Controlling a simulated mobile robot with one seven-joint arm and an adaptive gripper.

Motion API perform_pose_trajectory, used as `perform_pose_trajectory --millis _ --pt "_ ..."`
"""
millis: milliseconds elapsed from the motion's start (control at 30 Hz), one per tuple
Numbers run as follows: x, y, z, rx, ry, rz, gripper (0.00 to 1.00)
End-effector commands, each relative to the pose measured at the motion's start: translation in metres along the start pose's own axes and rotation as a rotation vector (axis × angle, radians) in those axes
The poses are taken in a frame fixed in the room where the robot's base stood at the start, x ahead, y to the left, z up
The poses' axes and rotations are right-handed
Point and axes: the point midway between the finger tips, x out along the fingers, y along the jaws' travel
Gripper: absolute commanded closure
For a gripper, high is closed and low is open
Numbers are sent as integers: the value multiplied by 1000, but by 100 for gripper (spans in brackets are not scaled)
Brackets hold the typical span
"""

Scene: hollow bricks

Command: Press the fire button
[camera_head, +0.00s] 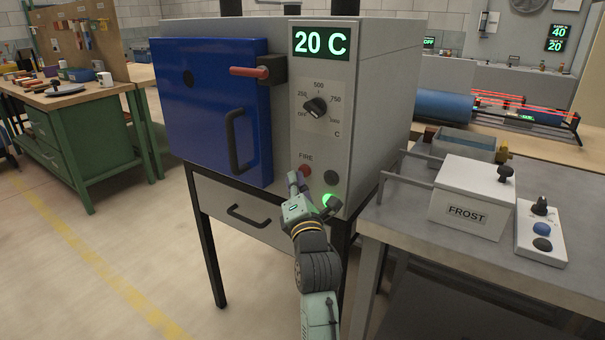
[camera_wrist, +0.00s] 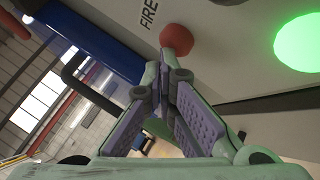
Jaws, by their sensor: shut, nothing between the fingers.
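The red fire button (camera_head: 306,170) is on the lower front panel of the grey furnace (camera_head: 345,120), under the word FIRE. It also shows as a red dome in the wrist view (camera_wrist: 177,38). My gripper (camera_head: 294,178) is shut and empty. Its fingertips (camera_wrist: 163,68) are just below the button in the wrist view. Whether they touch it I cannot tell. The display (camera_head: 320,42) reads 20 C. A green lit lamp (camera_head: 328,199) and a dark round button (camera_head: 331,177) sit beside the fire button.
The blue furnace door (camera_head: 215,105) is closed, with a black handle (camera_head: 236,140) and a red-tipped lever (camera_head: 250,72) sticking out. A metal table (camera_head: 400,215) at right bears a FROST box (camera_head: 470,200) and a button panel (camera_head: 541,235). Open floor lies at left.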

Motion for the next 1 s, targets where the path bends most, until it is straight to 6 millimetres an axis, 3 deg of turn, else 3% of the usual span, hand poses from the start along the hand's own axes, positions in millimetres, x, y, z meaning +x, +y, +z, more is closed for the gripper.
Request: perform_pose_trajectory --millis 1000 --pt "6 -5 6 -1 -2 -1 100"
